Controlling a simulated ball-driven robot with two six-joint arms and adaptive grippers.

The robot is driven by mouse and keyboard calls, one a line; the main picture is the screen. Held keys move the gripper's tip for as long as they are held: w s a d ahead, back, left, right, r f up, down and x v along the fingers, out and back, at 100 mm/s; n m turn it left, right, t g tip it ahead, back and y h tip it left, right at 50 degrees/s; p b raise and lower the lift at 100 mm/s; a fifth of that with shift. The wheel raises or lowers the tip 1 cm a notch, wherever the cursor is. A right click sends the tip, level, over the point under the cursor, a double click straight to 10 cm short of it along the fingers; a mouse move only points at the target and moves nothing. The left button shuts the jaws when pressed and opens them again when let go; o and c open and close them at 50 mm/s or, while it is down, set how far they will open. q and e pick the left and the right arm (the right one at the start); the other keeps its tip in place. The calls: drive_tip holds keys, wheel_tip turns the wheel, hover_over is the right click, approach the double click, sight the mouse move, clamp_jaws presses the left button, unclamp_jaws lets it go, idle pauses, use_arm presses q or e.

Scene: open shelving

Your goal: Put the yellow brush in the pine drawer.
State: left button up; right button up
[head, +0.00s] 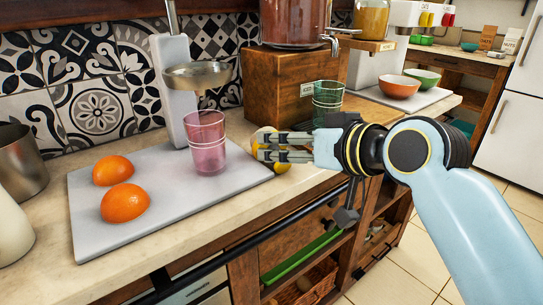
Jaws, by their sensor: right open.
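My right gripper (259,147) reaches in from the right, low over the counter beside the pink glass, with its fingers pointing left. Its jaws are open. A rounded yellow thing (282,168) shows around and behind the fingers; they hide most of it, and I cannot tell whether it is the yellow brush. I cannot make out any other yellow brush. A brown wooden drawer front (295,233) lies under the counter edge; I cannot tell whether it is the pine drawer. My left gripper is not in view.
A pale board (100,240) holds two orange halves (124,202), a pink glass (207,150) and a press stand (175,92). A green glass (327,100) stands behind my gripper. A dark rail (255,240) runs along the counter front. Bowls (399,87) stand farther right.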

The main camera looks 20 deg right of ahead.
drive_tip(key=x, duration=0.4)
drive_tip(key=b+x, duration=0.1)
drive_tip(key=x, duration=0.2)
drive_tip(key=shift+w+d+f, duration=0.15)
drive_tip(key=shift+d, duration=0.2)
drive_tip(key=shift+c, duration=0.3)
drive_tip(key=c, duration=1.3)
drive_tip(key=shift+c, duration=0.2)
